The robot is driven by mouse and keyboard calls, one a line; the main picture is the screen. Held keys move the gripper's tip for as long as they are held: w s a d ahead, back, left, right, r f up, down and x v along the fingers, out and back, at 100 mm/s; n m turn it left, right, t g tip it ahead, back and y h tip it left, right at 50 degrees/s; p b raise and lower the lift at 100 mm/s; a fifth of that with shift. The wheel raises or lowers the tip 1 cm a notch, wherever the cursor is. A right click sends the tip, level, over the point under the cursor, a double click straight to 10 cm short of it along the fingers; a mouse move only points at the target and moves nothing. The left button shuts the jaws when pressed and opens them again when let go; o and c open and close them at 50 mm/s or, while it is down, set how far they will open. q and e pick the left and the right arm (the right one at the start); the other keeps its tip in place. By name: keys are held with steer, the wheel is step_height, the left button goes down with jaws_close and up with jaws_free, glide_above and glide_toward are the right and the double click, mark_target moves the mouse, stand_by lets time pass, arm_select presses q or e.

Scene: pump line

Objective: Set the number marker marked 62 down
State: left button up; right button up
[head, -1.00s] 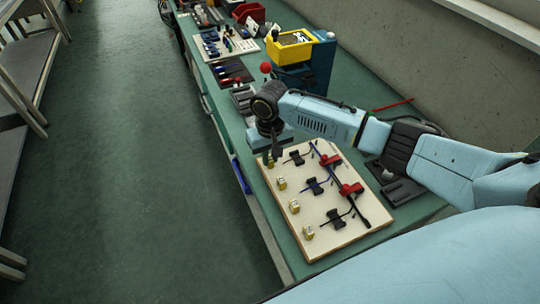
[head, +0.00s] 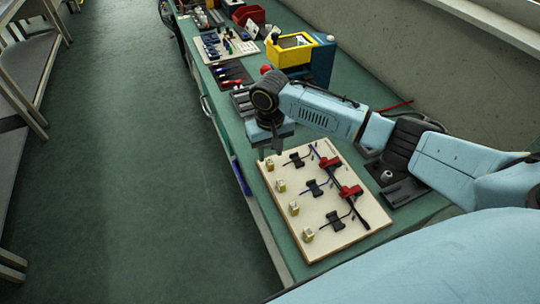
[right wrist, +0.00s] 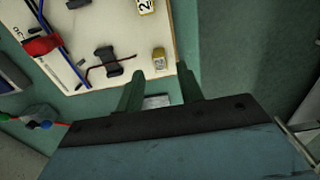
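A row of small yellow-and-white number markers stands along the left edge of a pale board. The nearest to my right gripper (head: 268,151) is a marker (head: 270,165) at the board's far left corner. In the right wrist view this marker (right wrist: 159,58) sits on the board just beyond the fingertips, apart from them. My right gripper (right wrist: 162,88) is open, with no marker between its fingers. Another marker (right wrist: 146,6) shows a digit 2 at the top edge; I cannot read 62 on any marker. My left gripper is out of view.
The board (head: 342,240) carries black clips, blue and black leads and red parts on a green bench. A black tray (head: 403,192) lies to the right.

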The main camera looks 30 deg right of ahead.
mark_target(270, 162)
step_height(270, 162, up, 9)
steer(key=p, duration=0.1)
steer(key=shift+f, duration=0.1)
stand_by(0.3)
